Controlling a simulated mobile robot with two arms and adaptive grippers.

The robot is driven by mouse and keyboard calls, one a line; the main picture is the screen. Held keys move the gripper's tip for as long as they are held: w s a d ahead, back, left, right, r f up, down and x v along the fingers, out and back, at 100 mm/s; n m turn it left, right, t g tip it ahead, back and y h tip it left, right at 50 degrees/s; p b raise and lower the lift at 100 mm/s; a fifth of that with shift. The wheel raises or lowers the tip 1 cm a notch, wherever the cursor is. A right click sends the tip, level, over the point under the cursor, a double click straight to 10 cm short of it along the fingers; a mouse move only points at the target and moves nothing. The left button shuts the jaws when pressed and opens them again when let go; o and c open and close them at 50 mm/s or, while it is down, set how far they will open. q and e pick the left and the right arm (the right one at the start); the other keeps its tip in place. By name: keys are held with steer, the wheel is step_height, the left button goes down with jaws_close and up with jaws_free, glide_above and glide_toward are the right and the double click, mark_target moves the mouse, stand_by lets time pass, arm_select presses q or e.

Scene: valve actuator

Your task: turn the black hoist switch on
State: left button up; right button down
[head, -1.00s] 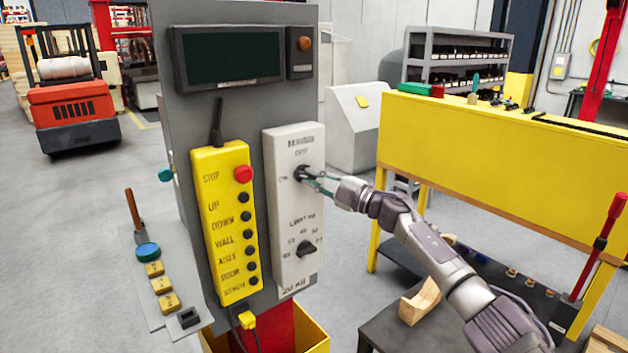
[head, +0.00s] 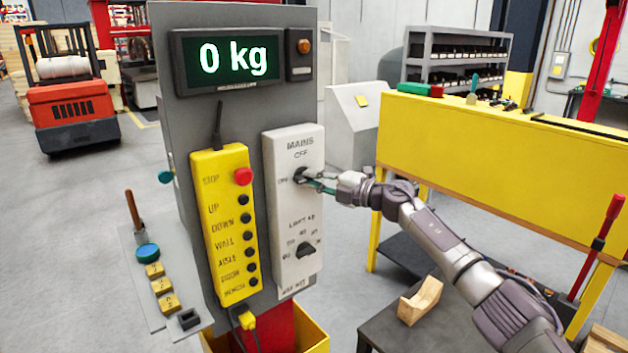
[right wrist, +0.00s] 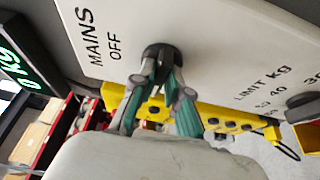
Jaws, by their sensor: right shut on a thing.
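The black mains switch (head: 300,176) is a round knob on the upper part of a white panel (head: 285,225), below the words MAINS and OFF. My right gripper (head: 312,181) is shut on this knob. The right wrist view shows both fingers (right wrist: 160,75) on either side of the black knob (right wrist: 160,54). The knob's exact pointing is partly hidden by the fingers. The display (head: 230,60) above is lit and reads 0 kg. My left gripper is not in view.
A second black knob (head: 305,249), for the kg limit, sits lower on the white panel. A yellow pendant (head: 225,225) with a red stop button (head: 243,176) hangs to its left. A yellow bench (head: 480,160) stands to the right.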

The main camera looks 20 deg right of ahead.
steer(key=shift+f, duration=0.15)
steer(key=c, duration=1.2)
jaws_free()
steer(key=shift+a, duration=0.1)
steer(key=shift+o, duration=0.2)
steer(key=v, duration=1.2)
